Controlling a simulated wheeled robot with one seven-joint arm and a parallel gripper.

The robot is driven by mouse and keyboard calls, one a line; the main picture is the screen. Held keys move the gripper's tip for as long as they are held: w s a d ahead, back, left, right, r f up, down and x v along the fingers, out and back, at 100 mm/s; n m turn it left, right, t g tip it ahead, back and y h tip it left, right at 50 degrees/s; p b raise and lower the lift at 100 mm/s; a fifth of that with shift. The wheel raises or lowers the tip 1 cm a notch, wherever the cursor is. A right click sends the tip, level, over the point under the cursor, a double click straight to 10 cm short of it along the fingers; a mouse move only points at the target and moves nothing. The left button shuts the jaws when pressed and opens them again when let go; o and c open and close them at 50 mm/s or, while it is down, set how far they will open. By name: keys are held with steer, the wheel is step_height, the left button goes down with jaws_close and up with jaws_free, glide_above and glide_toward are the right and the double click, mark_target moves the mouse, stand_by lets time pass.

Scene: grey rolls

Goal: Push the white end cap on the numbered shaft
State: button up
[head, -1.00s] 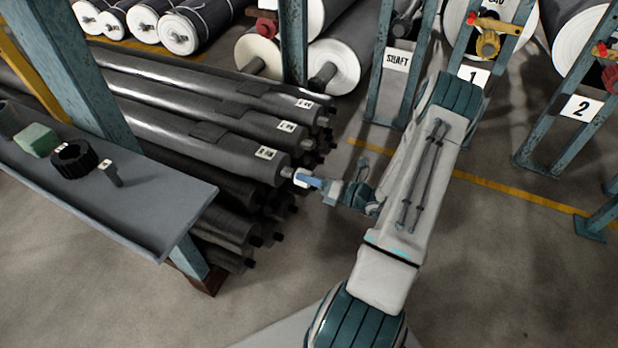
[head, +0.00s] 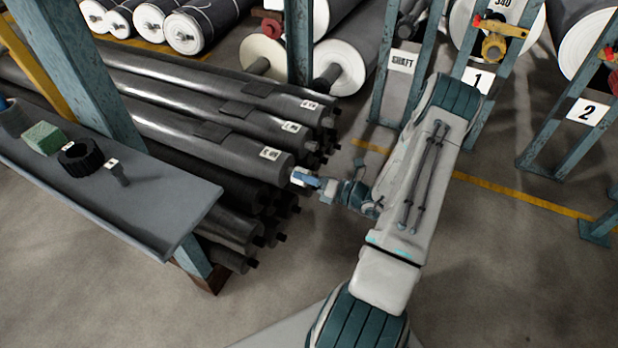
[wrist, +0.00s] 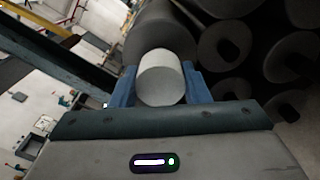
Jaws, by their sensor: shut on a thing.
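The white end cap (wrist: 161,76) sits between the two blue fingers of my gripper (wrist: 160,88) in the wrist view. My gripper is shut on it. In the head view the cap (head: 298,175) shows as a small white shape at the blue fingertips, right at the near end of a numbered grey shaft (head: 225,140). This shaft has a white label on its top near that end. In the wrist view the dark shaft end (wrist: 160,35) lies straight behind the cap. The shaft's thin end stub is hidden, so I cannot tell how far the cap is over it.
More labelled shafts (head: 290,127) lie stacked beside and below. A grey shelf (head: 165,205) at left carries a green block (head: 43,138), a black ring (head: 79,156) and a small tagged part. Blue racks with large rolls stand behind.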

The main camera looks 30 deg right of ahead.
steer(key=shift+x, duration=1.15)
steer(key=o, duration=1)
steer(key=p+v, duration=0.3)
steer(key=v, duration=1)
steer(key=shift+s+d, duration=0.2)
steer(key=shift+s, duration=0.1)
